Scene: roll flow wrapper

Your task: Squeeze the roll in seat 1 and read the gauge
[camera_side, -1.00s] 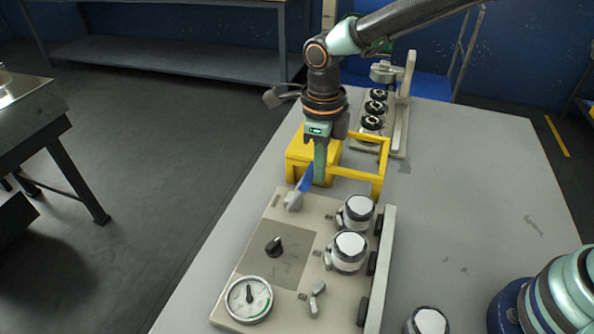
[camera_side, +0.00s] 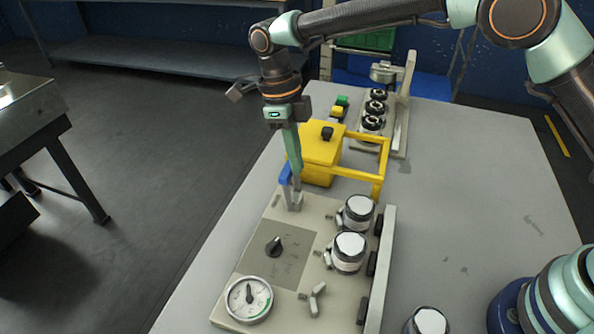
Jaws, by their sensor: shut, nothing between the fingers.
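A beige panel (camera_side: 232,262) lies on the table with a round gauge (camera_side: 249,299) at its near left corner. The gauge needle points roughly up; its figures are too small to read. Two white-topped rolls (camera_side: 349,246) (camera_side: 357,211) sit in seats along the right side. A third place, nearest the gauge, holds only a grey three-armed piece (camera_side: 317,298). Seat numbers cannot be read. A black knob (camera_side: 274,245) sits mid-panel. A blue-handled lever (camera_side: 286,175) stands nearly upright at the far end. My gripper (camera_side: 297,168) is shut and empty, right beside the blue handle; contact is unclear.
A yellow box with a rail frame (camera_side: 379,170) stands just behind the panel. Behind it are a stand with several black rollers (camera_side: 372,123) and small green and yellow blocks (camera_side: 340,105). Another white-topped roll (camera_side: 427,321) stands at the front.

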